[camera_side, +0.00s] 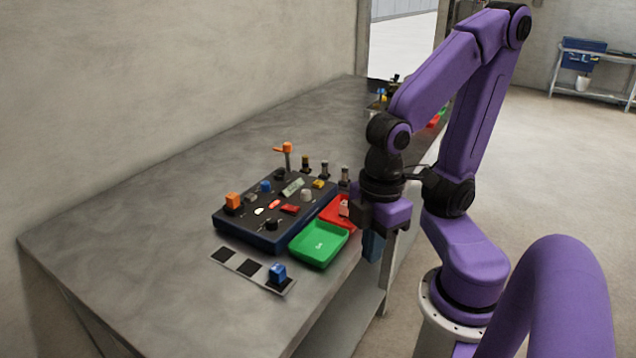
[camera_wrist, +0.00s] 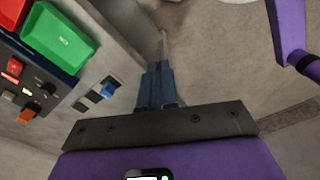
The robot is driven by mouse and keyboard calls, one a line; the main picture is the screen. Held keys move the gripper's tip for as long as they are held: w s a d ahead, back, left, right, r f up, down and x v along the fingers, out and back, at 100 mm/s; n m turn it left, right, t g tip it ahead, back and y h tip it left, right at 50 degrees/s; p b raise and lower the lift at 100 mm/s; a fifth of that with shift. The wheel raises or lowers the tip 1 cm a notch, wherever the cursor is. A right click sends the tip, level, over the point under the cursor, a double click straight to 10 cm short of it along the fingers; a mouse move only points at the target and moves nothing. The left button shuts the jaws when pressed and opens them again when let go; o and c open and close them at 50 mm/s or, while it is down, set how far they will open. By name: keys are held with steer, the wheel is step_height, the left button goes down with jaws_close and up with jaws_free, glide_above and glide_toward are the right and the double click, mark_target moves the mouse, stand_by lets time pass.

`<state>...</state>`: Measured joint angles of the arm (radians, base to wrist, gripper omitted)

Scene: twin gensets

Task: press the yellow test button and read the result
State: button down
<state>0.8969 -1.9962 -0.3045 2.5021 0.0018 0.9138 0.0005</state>
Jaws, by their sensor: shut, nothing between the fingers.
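The dark control panel (camera_side: 262,238) stands on the grey bench. A small yellow button (camera_side: 319,184) sits near its right back part, beside a pale display (camera_side: 292,187) whose text is too small to read. My gripper (camera_side: 372,246) is shut and empty, pointing down beyond the bench's right edge, to the right of the panel and apart from it. In the wrist view my blue fingers (camera_wrist: 157,86) are together over the floor. The panel's corner (camera_wrist: 62,78) shows at the left there, and the yellow button is out of that view.
A green tray (camera_side: 318,246) and a red tray (camera_side: 333,219) lie along the panel's right side. A blue block (camera_side: 278,273) sits on a strip with dark squares (camera_side: 223,255). An orange lever (camera_side: 287,154) and several posts rise behind. The bench's near left is clear.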

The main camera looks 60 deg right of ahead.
stand_by(0.3)
steer(key=w+m+y, duration=0.4)
steer(key=w+m, duration=0.6)
steer(key=m, duration=0.3)
step_height(320, 180, up, 2)
steer(key=m+t+h, duration=0.3)
steer(key=m+t, duration=0.6)
steer(key=m, duration=1.5)
glide_above(321, 183)
steer(key=shift+d, duration=0.1)
steer(key=shift+y, duration=0.3)
steer(key=shift+f, duration=4.4)
